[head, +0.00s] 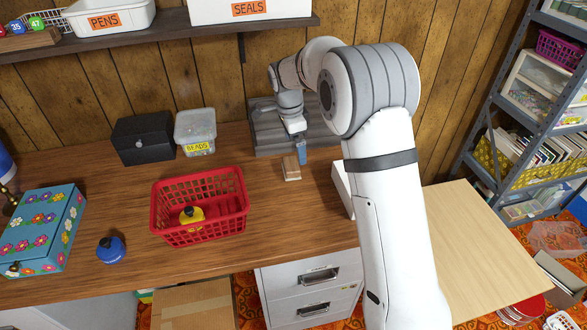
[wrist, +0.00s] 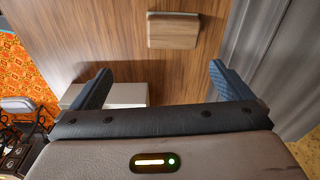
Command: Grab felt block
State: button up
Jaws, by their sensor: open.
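The felt block (head: 291,168) is a small brown block with a wood-grain top and a pale lower edge. It lies on the wooden desk in front of the grey stepped stand. In the wrist view the felt block (wrist: 173,30) sits beyond the fingertips, near the top edge and slightly right of centre. My gripper (wrist: 159,68) is open and empty, its blue fingers wide apart. In the head view my gripper (head: 301,154) is beside the block's right back side, partly edge-on. I cannot tell its exact height above the desk.
A grey stepped stand (head: 268,137) is behind the block. A red basket (head: 200,212) with a yellow item stands to its left. A white box (head: 341,186) is to the right, partly behind my arm. A bead tub (head: 195,128) and black box (head: 143,138) stand at the back.

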aim_at(291, 163)
jog(key=shift+m, duration=0.4)
jog(key=f, duration=0.1)
jog(key=w+a+f, duration=0.1)
jog(key=f, duration=0.2)
jog(key=shift+w+a, duration=0.15)
jog(key=shift+a, duration=0.05)
jog(key=f, duration=0.6)
jog(key=shift+w+d, duration=0.1)
jog(key=shift+w, duration=0.25)
jog(key=shift+c, duration=0.2)
jog(key=c, duration=1.1)
